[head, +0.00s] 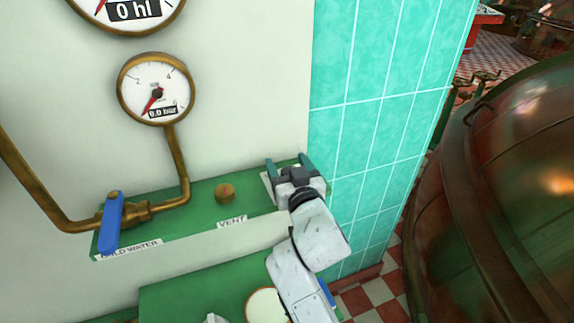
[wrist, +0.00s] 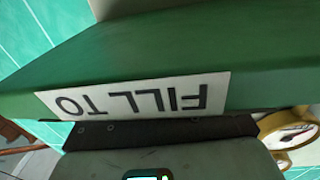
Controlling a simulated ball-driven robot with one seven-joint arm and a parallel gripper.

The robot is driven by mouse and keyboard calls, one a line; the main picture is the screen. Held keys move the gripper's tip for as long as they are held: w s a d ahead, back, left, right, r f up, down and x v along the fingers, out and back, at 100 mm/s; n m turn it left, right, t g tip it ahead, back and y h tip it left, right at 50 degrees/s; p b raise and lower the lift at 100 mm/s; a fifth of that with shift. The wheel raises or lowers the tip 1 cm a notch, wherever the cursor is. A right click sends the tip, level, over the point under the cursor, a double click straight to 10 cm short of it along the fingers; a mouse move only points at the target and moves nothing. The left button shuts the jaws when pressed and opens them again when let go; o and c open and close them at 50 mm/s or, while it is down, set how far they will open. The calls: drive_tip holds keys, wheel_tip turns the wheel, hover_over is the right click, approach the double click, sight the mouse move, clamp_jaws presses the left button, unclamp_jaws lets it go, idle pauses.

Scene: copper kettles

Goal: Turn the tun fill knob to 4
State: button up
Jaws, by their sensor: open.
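My gripper (head: 288,164) is open, with its two fingers spread at the right end of the green panel (head: 203,200). A pale plate edge (head: 267,188) shows just left of it. In the wrist view a white label reading "FILL TO" (wrist: 130,97) lies upside down on the front of the green panel (wrist: 200,50). The fill knob itself cannot be made out in either view; my gripper covers that end of the panel in the head view. Whether the fingers touch anything there I cannot tell.
A brass knob (head: 226,193) sits above the VENT label (head: 232,222). A blue lever (head: 110,222) stands at the panel's left, by brass piping. A pressure gauge (head: 155,90) hangs above. Teal tiles (head: 375,130) and a large copper vessel (head: 505,190) are to the right.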

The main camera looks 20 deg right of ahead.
drive_tip(key=s+a+b, duration=0.1)
drive_tip(key=s, duration=0.9)
drive_tip(key=shift+s+b, duration=0.3)
drive_tip(key=s+d+f+m+g+h+p, duration=0.1)
drive_tip(key=s+d+f+g, duration=0.4)
drive_tip(key=f, duration=0.3)
drive_tip(key=s+d+f+g+p, duration=0.1)
drive_tip(key=s+d+f+g, duration=0.35)
drive_tip(key=s+f, duration=0.2)
drive_tip(key=s+f+g+y+p, duration=0.1)
drive_tip(key=s+f+g, duration=0.2)
drive_tip(key=s, duration=0.6)
drive_tip(key=s+f+n+g+y, duration=0.1)
drive_tip(key=s+f+g, duration=0.3)
drive_tip(key=s, duration=0.6)
wheel_tip(320, 180, down, 2)
drive_tip(key=shift+s+a+n+p, duration=0.15)
drive_tip(key=shift+a+n+p, duration=0.15)
drive_tip(key=shift+a+p, duration=0.15)
drive_tip(key=shift+g, duration=0.25)
drive_tip(key=shift+c, duration=0.4)
